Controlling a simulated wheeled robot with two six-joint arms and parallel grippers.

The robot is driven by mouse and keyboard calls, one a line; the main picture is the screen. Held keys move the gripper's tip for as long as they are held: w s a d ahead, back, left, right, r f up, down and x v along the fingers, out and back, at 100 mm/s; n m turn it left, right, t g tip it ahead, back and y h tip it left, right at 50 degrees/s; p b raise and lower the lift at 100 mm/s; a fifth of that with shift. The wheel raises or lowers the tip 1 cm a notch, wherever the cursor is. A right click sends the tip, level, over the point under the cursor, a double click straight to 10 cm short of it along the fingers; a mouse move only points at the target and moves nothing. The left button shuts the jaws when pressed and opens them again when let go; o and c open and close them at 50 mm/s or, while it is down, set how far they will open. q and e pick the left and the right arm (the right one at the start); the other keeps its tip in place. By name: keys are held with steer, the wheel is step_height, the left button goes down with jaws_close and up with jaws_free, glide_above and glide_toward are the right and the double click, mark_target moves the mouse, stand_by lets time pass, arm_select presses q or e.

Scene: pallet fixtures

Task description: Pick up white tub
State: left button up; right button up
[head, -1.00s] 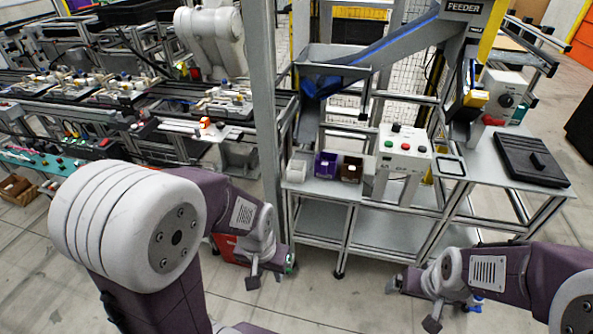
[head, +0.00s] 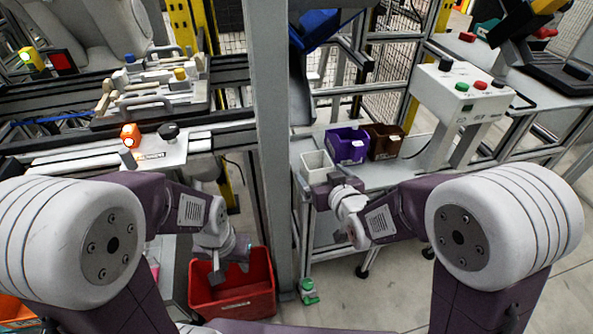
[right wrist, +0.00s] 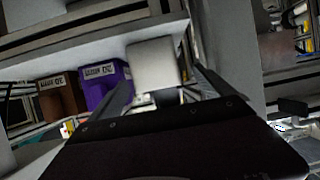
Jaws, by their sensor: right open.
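The white tub (head: 317,164) stands upright on the grey shelf, at the left end of a row of bins. My right gripper (head: 335,187) is open at the tub's near side and hides part of it in the head view. In the right wrist view the white tub (right wrist: 152,62) shows between the two spread fingers of the right gripper (right wrist: 165,85), and I cannot tell whether they touch it. My left gripper (head: 230,268) is low on the left, over a red bin, with its fingers apart and nothing seen between them.
A purple bin (head: 346,146) and a brown bin (head: 384,141) stand right of the tub. A control box (head: 460,92) with buttons is further right. A grey post (head: 269,150) rises just left of the shelf. The red bin (head: 232,297) is below my left gripper.

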mark_target(312, 163)
steer(key=shift+w, duration=0.15)
steer(key=shift+w+f, duration=0.1)
steer(key=shift+w, duration=0.05)
steer(key=b+x, duration=0.1)
steer(key=x, duration=0.2)
steer(key=shift+w, duration=0.15)
steer(key=b+x, duration=0.1)
steer(key=x, duration=0.4)
steer(key=shift+d+f+b, duration=0.1)
steer(key=shift+f+b, duration=0.15)
steer(key=shift+b, duration=0.15)
steer(key=shift+r, duration=0.1)
steer(key=shift+c, duration=0.3)
steer(key=c, duration=1.4)
